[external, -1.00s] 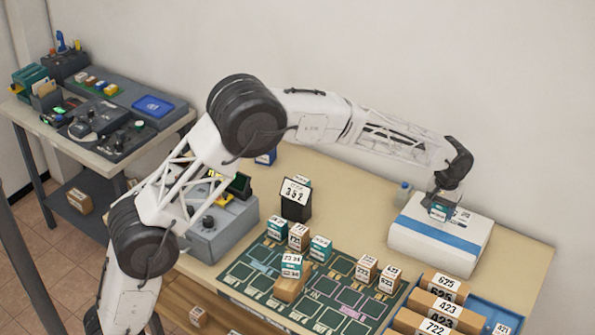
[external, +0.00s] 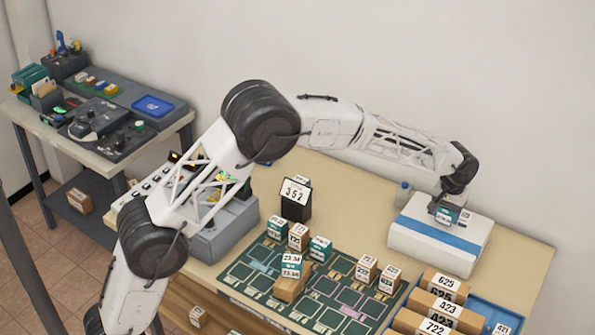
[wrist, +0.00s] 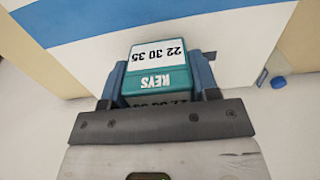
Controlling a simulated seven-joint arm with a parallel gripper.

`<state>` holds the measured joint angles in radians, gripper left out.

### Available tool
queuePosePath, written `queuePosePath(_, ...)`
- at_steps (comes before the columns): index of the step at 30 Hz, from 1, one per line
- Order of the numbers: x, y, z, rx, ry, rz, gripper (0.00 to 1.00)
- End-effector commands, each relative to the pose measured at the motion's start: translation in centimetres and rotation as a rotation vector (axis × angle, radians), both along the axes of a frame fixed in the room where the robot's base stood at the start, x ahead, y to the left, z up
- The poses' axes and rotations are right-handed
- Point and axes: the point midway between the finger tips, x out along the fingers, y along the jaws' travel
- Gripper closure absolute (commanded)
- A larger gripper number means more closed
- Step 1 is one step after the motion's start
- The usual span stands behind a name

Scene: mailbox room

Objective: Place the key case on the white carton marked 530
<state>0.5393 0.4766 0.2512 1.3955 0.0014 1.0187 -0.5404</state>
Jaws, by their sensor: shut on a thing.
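The key case (wrist: 157,78) is a small teal box with a white label reading 22 30 35 and KEYS. It also shows small in the external view (external: 444,216). My gripper (wrist: 160,92) is shut on it, one finger on each side; in the external view my gripper (external: 446,208) points down over the white carton. The white carton (external: 428,253) has a blue stripe and lies flat at the back right of the table. It fills much of the wrist view (wrist: 235,40). The key case is over its top; I cannot tell whether they touch. No 530 is readable.
A green mat (external: 330,290) with several small boxes lies in front. A blue tray (external: 510,318) holds long brown boxes at the front right.

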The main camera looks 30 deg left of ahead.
Motion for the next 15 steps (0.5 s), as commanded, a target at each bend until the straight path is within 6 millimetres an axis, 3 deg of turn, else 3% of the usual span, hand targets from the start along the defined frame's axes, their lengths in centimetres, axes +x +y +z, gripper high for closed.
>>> queuePosePath(4,0.00,-0.01,-1.04,-0.001,-0.001,0.000,0.70)
queuePosePath(15,0.01,-0.01,-1.27,-0.001,-0.001,0.000,0.70)
